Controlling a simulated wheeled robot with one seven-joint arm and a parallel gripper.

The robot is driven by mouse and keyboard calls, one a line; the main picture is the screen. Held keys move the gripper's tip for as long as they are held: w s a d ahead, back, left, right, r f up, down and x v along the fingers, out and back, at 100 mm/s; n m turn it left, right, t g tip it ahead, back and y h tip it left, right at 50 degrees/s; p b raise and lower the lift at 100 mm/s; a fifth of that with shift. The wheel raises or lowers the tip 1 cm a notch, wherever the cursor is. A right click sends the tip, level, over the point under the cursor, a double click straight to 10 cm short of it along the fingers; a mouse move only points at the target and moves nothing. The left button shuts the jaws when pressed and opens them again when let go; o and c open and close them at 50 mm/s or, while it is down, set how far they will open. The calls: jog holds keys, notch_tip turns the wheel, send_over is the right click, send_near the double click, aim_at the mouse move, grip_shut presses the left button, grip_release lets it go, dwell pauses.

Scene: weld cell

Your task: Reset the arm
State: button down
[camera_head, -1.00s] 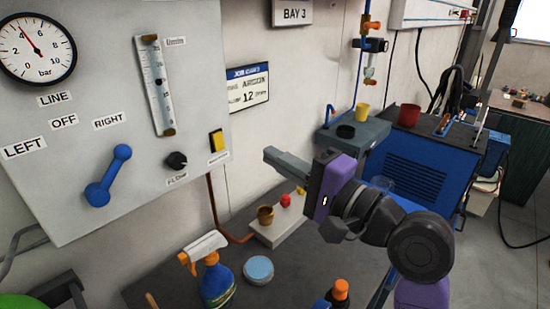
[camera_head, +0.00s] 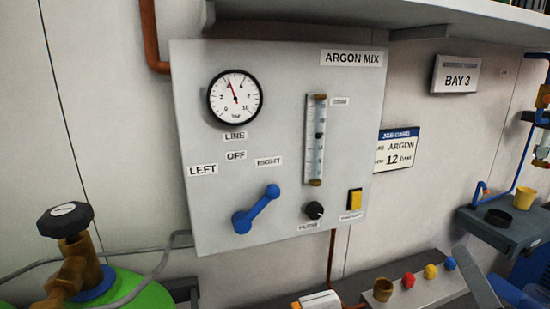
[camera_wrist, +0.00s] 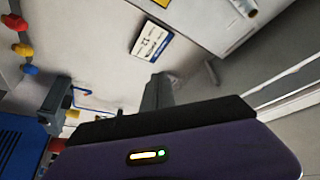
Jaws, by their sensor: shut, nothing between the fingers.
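My gripper shows in the wrist view, with its grey fingers (camera_wrist: 157,92) shut and empty above the purple hand. In the head view only a grey piece of my gripper (camera_head: 482,291) shows at the bottom right edge, in front of the bench fixture; the rest of my arm is out of frame. The fingers appear apart from everything around them.
A grey ARGON MIX panel (camera_head: 290,90) carries a gauge (camera_head: 235,97), a blue lever (camera_head: 256,209) tilted towards RIGHT and a yellow switch (camera_head: 355,199). A green cylinder (camera_head: 140,290) stands lower left. A grey shelf (camera_head: 490,232) holds cups at right.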

jog(key=s+a+f+n+g, duration=0.2)
jog(key=s+f+n, duration=0.1)
jog(key=s+f, duration=0.4)
jog(key=s+a+f+n+g, duration=0.2)
jog(key=s+f, duration=0.6)
jog(key=s, duration=0.6)
jog(key=s+a+f+n+g, duration=0.2)
jog(key=s+a+f+n, duration=0.2)
jog(key=s+f, duration=0.4)
jog(key=shift+s+a+f+n+g+y, duration=0.2)
jog(key=shift+s+n+g+y, duration=0.3)
jog(key=shift+s, duration=0.7)
